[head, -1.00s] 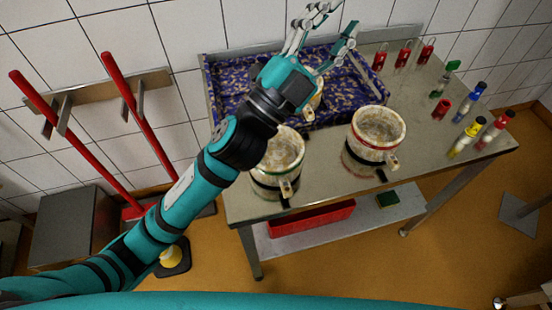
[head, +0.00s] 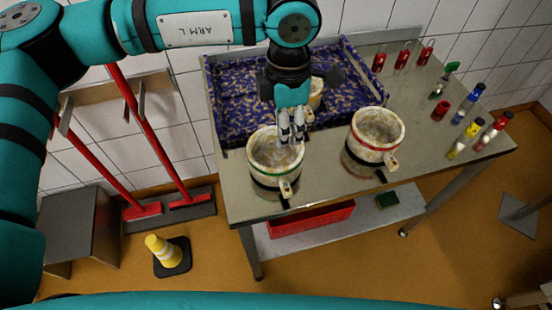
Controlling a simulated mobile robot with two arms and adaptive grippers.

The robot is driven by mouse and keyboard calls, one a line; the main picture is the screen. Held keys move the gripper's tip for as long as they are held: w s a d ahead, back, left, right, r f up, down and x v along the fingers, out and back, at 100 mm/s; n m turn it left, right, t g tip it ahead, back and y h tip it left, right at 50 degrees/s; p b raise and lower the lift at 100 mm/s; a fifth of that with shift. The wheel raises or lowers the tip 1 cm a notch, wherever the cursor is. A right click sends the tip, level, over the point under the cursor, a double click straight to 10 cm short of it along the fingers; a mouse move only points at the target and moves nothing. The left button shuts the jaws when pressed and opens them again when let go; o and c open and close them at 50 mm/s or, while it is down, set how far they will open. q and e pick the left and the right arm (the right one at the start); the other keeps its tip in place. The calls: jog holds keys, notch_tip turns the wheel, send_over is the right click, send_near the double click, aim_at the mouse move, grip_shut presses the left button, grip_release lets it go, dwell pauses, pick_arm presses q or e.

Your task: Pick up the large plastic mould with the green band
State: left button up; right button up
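The large, pale, stained mould with the green band (head: 264,172) stands upright at the table's front left, open at the top. It has a dark strap and a handle at its front right. My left gripper (head: 292,139) points down from above, with its fingers at the mould's back right rim. Whether the fingers touch or straddle the wall, and how far apart they are, I cannot tell. A similar mould with a red band (head: 372,158) stands to the right. My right gripper is out of view.
A purple-patterned tray (head: 233,95) lies at the back left, with a smaller mould (head: 316,92) partly hidden behind my gripper. Red items (head: 403,56) and several coloured bottles (head: 468,106) stand on the right of the steel table (head: 325,185). A red bin (head: 312,218) sits on the lower shelf.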

pick_arm(q)
jog(key=p, duration=0.3)
send_over(283, 169)
notch_tip(283, 169, down, 10)
jog(key=shift+s+d+r, duration=0.1)
notch_tip(283, 169, down, 5)
jog(key=p, duration=0.2)
jog(key=shift+p, duration=0.35)
jog(key=shift+f, duration=0.2)
grip_shut()
